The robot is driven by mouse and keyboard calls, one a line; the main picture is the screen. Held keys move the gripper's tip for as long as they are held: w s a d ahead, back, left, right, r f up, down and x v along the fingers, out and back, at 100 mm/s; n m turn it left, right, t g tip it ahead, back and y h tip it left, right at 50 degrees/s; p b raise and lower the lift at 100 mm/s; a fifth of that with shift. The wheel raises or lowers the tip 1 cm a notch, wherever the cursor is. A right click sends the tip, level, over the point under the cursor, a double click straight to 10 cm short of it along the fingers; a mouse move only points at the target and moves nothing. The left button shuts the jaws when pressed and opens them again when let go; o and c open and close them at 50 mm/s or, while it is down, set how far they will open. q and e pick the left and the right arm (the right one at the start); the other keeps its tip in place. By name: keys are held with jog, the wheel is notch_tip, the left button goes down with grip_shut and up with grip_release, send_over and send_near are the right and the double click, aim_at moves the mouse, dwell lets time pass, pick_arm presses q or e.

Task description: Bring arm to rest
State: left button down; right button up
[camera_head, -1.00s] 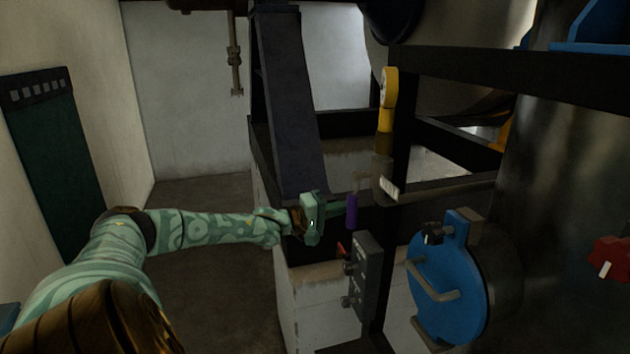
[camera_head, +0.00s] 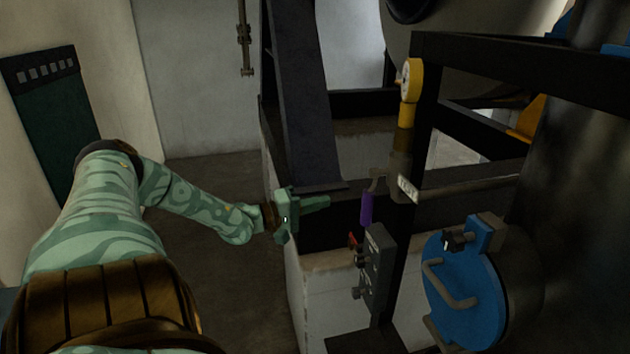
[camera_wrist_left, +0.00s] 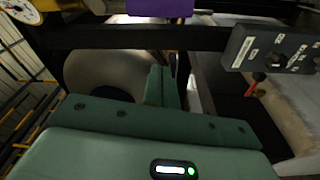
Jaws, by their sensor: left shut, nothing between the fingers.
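My left arm, pale green with darker swirls, comes in from the left in the head view. Its gripper (camera_head: 318,203) is shut and empty, its fingers pointing right, a little short of the purple handle (camera_head: 367,209) on the pipe. In the left wrist view the shut green fingers (camera_wrist_left: 160,85) show ahead of the gripper body, apart from the purple handle (camera_wrist_left: 160,7) at the top edge. My right gripper is not in view.
A grey control box (camera_head: 379,262) with a red switch hangs below the handle. A yellow-stemmed gauge (camera_head: 411,80), dark frame posts and a blue round hatch (camera_head: 463,287) stand to the right. Open floor (camera_head: 215,285) lies left of the pale block.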

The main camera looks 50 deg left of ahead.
pick_arm(q)
jog(key=shift+s+d+r, duration=0.15)
jog(key=shift+s, duration=0.4)
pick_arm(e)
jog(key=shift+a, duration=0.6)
pick_arm(q)
jog(key=shift+w, duration=0.15)
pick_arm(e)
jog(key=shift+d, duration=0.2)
